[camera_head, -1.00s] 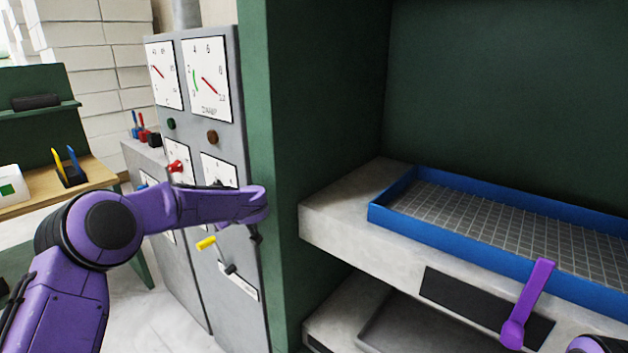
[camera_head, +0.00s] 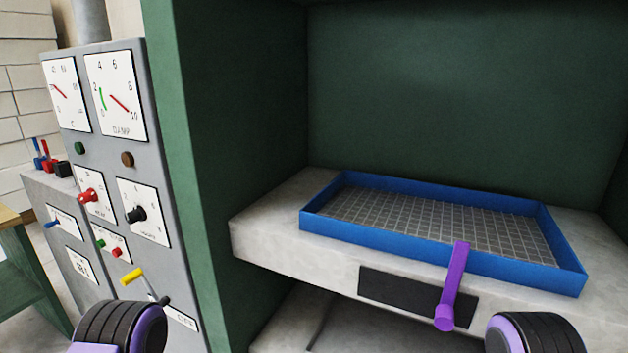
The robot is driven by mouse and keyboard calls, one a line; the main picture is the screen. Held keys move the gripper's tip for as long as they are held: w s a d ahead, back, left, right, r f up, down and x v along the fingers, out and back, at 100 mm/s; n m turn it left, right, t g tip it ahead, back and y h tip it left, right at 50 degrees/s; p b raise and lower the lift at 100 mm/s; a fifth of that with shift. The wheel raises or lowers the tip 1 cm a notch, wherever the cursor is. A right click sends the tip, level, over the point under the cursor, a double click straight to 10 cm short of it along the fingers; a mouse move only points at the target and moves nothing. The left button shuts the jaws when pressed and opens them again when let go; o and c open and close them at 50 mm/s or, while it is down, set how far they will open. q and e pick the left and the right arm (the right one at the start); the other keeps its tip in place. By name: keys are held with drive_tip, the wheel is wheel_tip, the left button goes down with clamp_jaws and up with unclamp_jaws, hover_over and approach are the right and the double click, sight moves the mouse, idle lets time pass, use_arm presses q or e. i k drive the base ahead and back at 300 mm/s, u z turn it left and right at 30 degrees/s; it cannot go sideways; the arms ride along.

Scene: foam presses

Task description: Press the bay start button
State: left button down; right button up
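The grey control panel (camera_head: 150,130) stands at the left, beside the green press frame (camera_head: 172,120). A green round button (camera_head: 80,148) and a brown one (camera_head: 127,159) sit under the gauges. Lower down, a small white plate carries a green button (camera_head: 101,243) and a red button (camera_head: 117,252). Labels are too small to tell which is the bay start button. My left arm shows only as a purple and black joint at the bottom left, below the panel. My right arm shows only as a similar joint at the bottom right. Neither gripper can be made out.
A yellow-handled lever (camera_head: 131,277) juts from the panel below the buttons. Red (camera_head: 89,196) and black (camera_head: 136,214) knobs stick out above. A blue tray (camera_head: 400,240) with a mesh floor sits on the press ledge; a purple bar (camera_head: 455,285) stands before it.

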sight(100, 243)
drive_tip(key=u, duration=1.35)
